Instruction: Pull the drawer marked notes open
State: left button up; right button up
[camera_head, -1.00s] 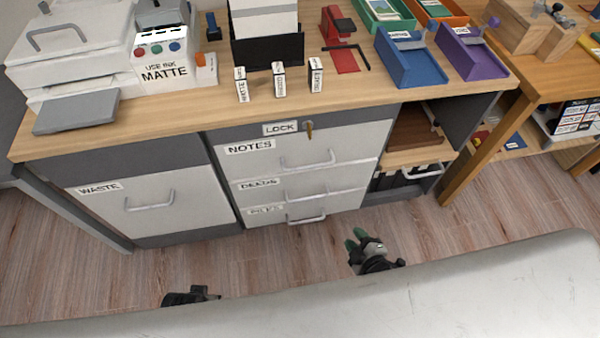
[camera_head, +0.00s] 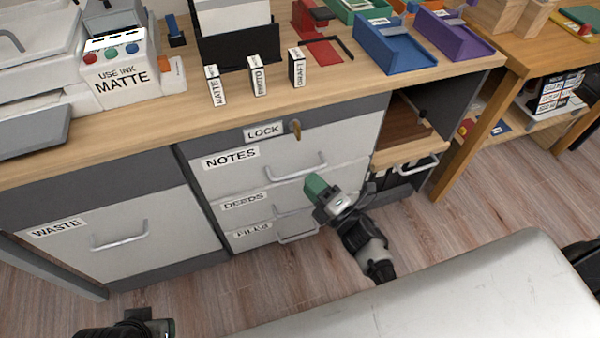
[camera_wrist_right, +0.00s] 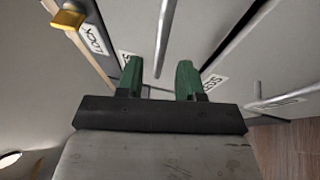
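The notes drawer (camera_head: 245,178) is the top pale drawer under the LOCK label, with a NOTES label (camera_head: 230,158) and a grey bar handle (camera_head: 297,170). Its front looks flush with the cabinet. My right gripper (camera_head: 316,186) has green fingers and is just below the right part of this handle. In the right wrist view the fingers (camera_wrist_right: 160,75) are apart and empty, and the notes handle (camera_wrist_right: 163,40) lines up with the gap between them. I cannot tell if it touches. My left gripper (camera_head: 150,326) is low at the picture's bottom edge; its fingers are unclear.
A key (camera_head: 295,129) sticks out of the lock above the notes drawer. The deeds drawer (camera_head: 235,215) and another drawer with handles lie below. The waste drawer (camera_head: 150,215) is left. A pale surface (camera_head: 420,300) fills the front.

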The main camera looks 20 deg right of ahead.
aim_at(301, 172)
jog(key=shift+x, duration=2.35)
jog(key=shift+c, duration=0.2)
grip_shut()
